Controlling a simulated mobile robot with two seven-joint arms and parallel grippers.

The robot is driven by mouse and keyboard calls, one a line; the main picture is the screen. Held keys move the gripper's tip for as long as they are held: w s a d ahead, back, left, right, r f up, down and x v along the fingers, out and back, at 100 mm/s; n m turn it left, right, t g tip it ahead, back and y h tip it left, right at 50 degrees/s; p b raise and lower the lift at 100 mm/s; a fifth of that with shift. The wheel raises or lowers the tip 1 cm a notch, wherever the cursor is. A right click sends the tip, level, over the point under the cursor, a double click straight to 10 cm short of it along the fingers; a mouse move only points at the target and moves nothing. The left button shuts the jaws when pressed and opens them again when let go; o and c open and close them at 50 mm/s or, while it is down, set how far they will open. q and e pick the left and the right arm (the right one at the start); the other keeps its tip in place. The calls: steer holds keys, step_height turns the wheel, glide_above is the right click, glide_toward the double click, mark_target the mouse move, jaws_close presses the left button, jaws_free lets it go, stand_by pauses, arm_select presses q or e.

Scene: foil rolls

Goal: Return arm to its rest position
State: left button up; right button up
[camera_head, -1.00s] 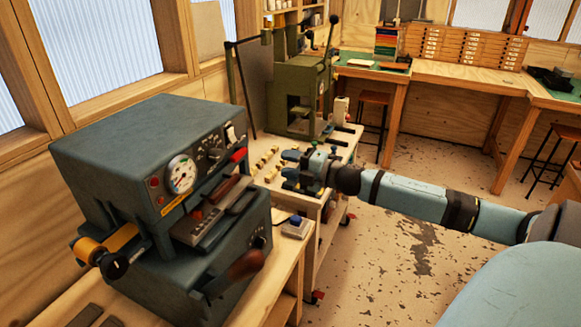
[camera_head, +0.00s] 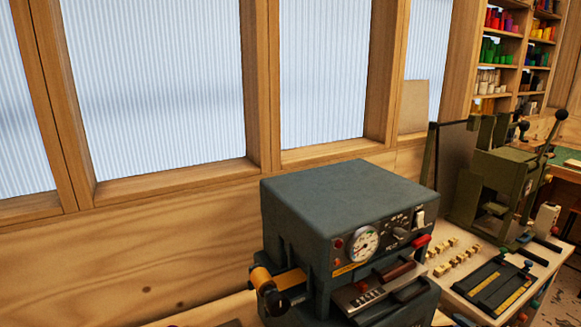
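Neither of my grippers and no part of my arms shows in the camera_head view now. A dark grey machine (camera_head: 345,200) with a round gauge (camera_head: 364,244) and switches stands at the lower middle. A gold roll (camera_head: 262,277) with a black knob sits on its left side. The lower part of the machine is cut off by the bottom edge of the view.
A bench (camera_head: 545,263) to the right holds small wooden blocks (camera_head: 456,258), a black tray (camera_head: 493,285) and a green lever press (camera_head: 490,190). Windows (camera_head: 160,85) fill the back wall. Shelves (camera_head: 515,64) with coloured spools stand at the upper right.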

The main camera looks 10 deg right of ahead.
steer(key=s+a+f+m+g+h+p, duration=0.1)
steer(key=s+a+f+m+g, duration=0.1)
steer(key=s+a+f+m, duration=0.4)
steer(key=s+a+f+m+g+p, duration=0.1)
steer(key=s+a+f+m+g, duration=0.2)
steer(key=s+a+f+m, duration=0.4)
steer(key=s+a+f, duration=0.3)
steer(key=s+a, duration=0.4)
steer(key=a, duration=0.2)
steer(key=shift+s+a+h, duration=0.15)
steer(key=shift+a+h, duration=0.15)
steer(key=shift+h, duration=0.1)
steer(key=shift+o, duration=0.3)
